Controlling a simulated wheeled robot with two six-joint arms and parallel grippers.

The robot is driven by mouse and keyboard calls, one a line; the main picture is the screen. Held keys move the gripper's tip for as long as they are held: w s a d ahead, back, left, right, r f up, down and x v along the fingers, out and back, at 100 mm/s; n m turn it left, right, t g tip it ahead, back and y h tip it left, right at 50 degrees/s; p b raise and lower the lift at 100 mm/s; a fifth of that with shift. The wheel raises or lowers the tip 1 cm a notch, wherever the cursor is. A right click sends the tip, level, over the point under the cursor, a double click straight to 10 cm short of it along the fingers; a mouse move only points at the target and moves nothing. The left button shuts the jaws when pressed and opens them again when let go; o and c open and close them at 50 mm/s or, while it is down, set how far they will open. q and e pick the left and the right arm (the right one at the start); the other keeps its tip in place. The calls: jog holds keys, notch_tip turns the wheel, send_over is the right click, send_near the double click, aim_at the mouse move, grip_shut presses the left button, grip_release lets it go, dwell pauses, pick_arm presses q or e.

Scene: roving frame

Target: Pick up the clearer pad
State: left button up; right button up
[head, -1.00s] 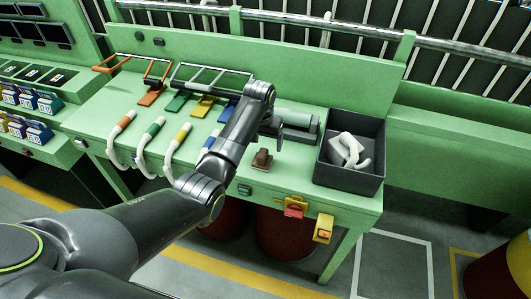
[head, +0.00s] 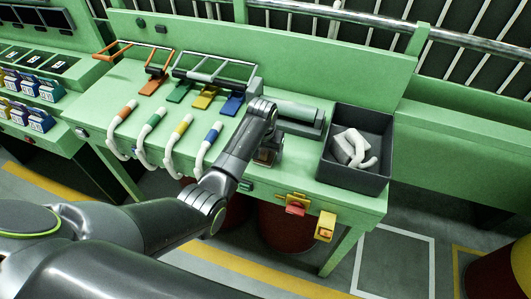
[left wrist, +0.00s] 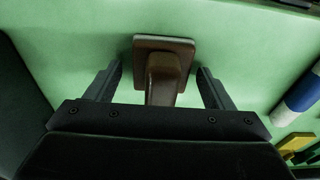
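The clearer pad is a brown block with a raised brown handle and a pale edge. In the left wrist view the clearer pad (left wrist: 172,44) rests on the green bench top, its handle pointing back between my fingers. In the head view it is mostly hidden behind my left gripper (head: 270,143), at the bench's front right. My left gripper (left wrist: 159,72) is open, one finger on each side of the handle, with a gap on both sides. My right gripper is not in view.
A dark open bin (head: 355,180) with white pieces stands right of the pad. A grey-green roller-like block (head: 298,112) lies behind it. Several hoses with coloured grips, including a blue one (head: 213,133), lie to the left. Red and yellow switches hang on the bench front.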

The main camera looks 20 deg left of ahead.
pick_arm(q)
jog(key=shift+s+r, duration=0.1)
jog(key=shift+s, duration=0.05)
jog(key=c, duration=0.5)
jog(key=shift+a, duration=0.1)
jog(key=shift+c, duration=2)
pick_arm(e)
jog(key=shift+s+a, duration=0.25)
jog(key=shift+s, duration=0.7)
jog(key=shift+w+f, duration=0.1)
